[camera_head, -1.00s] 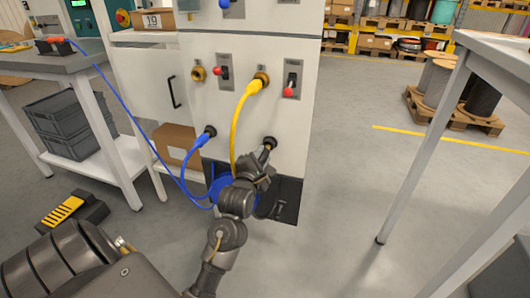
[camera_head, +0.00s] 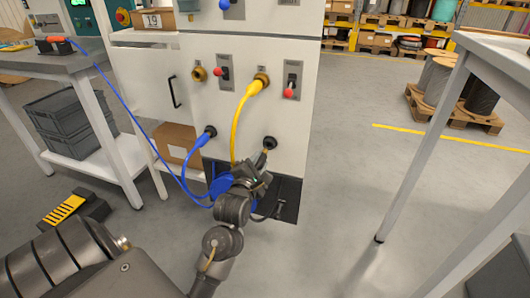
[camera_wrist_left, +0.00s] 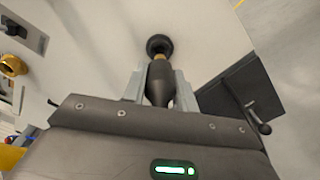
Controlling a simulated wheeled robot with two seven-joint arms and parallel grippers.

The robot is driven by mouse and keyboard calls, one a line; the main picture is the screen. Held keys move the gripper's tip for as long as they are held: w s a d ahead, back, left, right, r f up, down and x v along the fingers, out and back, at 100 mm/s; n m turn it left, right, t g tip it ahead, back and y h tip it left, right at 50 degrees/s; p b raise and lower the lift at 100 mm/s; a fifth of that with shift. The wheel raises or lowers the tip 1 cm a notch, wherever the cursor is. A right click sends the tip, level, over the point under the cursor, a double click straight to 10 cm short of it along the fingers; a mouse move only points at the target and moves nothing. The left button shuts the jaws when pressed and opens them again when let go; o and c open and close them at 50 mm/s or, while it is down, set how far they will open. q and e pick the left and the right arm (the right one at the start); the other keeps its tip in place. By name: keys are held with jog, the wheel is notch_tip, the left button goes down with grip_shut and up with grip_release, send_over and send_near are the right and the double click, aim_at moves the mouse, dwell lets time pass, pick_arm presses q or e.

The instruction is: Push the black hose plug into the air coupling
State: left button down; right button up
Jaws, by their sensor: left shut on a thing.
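The black hose plug (camera_wrist_left: 159,85) is between the fingers of my left gripper (camera_wrist_left: 159,90), which is shut on it. Its brass-coloured tip points at the air coupling (camera_wrist_left: 158,44), a black round socket on the white cabinet front. In the wrist view the tip overlaps the socket's lower rim; I cannot tell whether it touches or stops short. In the head view the coupling (camera_head: 269,142) is right of the yellow cable, with the plug (camera_head: 261,159) and left gripper (camera_head: 254,180) just below it. My right gripper is not in view.
A yellow cable (camera_head: 238,118) and a blue cable (camera_head: 192,155) hang from sockets left of the coupling. A red-tipped lever (camera_head: 289,92) is above it. A dark panel (camera_head: 287,198) is low on the cabinet. The floor to the right is clear up to a table (camera_head: 425,140).

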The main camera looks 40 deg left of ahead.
pick_arm(q)
jog(key=shift+s+d, duration=0.1)
jog(key=shift+s, duration=0.2)
jog(key=shift+p+v, duration=1.2)
jog(key=shift+v, duration=1.65)
jog(key=shift+d, duration=0.1)
